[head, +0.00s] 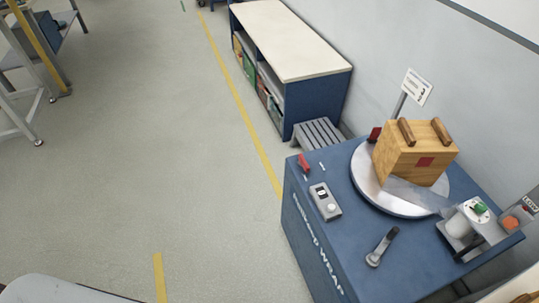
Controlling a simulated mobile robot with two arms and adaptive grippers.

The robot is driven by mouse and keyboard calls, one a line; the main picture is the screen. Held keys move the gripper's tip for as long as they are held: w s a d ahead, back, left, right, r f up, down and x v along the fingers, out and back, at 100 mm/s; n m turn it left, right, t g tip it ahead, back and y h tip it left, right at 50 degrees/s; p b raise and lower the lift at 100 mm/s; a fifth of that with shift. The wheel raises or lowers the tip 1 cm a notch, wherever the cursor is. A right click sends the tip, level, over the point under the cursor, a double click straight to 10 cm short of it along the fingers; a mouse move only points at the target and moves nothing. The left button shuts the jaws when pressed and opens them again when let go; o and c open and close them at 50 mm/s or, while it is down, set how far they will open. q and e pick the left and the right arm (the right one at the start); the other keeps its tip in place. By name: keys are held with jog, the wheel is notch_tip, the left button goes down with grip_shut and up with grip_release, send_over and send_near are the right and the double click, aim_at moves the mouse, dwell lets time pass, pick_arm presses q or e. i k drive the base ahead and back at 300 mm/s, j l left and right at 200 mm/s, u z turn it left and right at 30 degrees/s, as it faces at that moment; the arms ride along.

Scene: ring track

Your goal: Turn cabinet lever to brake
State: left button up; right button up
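A blue cabinet (312,237) with "WRAP" lettering on its side stands at the lower right in the head view. A lever with a dark grip and a pale round hub (382,247) sits on its top near the front. A small red handle (304,162) sits at the top's far left corner. I cannot read any brake mark at either one. A grey control box (325,201) with a pale knob lies between them. Neither of my grippers shows in this view.
A round metal turntable (397,206) on the cabinet carries a wooden box (412,150) with two handles. A grey post unit (468,222) with a green-topped part stands at the right. A workbench (290,40) stands behind along the wall. The floor (130,150) to the left is clear.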

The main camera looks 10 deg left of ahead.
aim_at(302, 162)
jog(key=i+j, duration=0.1)
jog(key=j, duration=0.35)
jog(key=i+j+z, duration=0.1)
jog(key=j, duration=0.4)
jog(key=i+j, duration=0.15)
jog(key=j, duration=0.3)
jog(key=i+j+z, duration=0.1)
jog(key=j, duration=0.4)
jog(key=z, duration=1.65)
